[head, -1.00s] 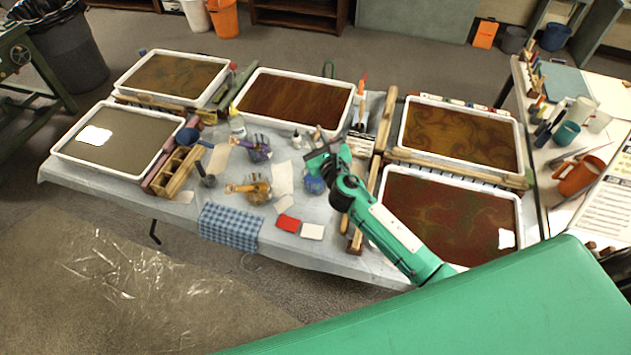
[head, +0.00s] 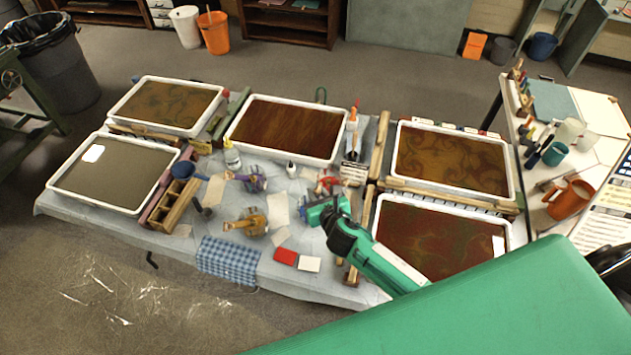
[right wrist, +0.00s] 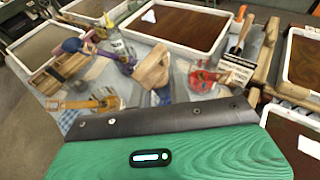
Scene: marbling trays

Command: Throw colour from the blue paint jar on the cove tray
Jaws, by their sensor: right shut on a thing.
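My right gripper (head: 318,212) is down among the paint jars at the middle of the table. It is shut on what looks like a wooden brush handle (right wrist: 152,68), which shows above the dark edge of the gripper body in the right wrist view. A bit of the blue paint jar (right wrist: 161,96) shows just below that handle; in the head view the gripper covers it. Whether the brush's lower end is inside the jar is hidden. Several white-rimmed trays stand around; I see no readable name that tells which is the cove tray. My left gripper is out of view.
A red jar (head: 328,182), a purple jar (head: 252,180) and a yellow jar (head: 252,223) stand close by. A wooden rack (head: 175,205) is at left. Wooden rails (head: 378,150) edge the right trays. A checked cloth (head: 228,257) lies at the front.

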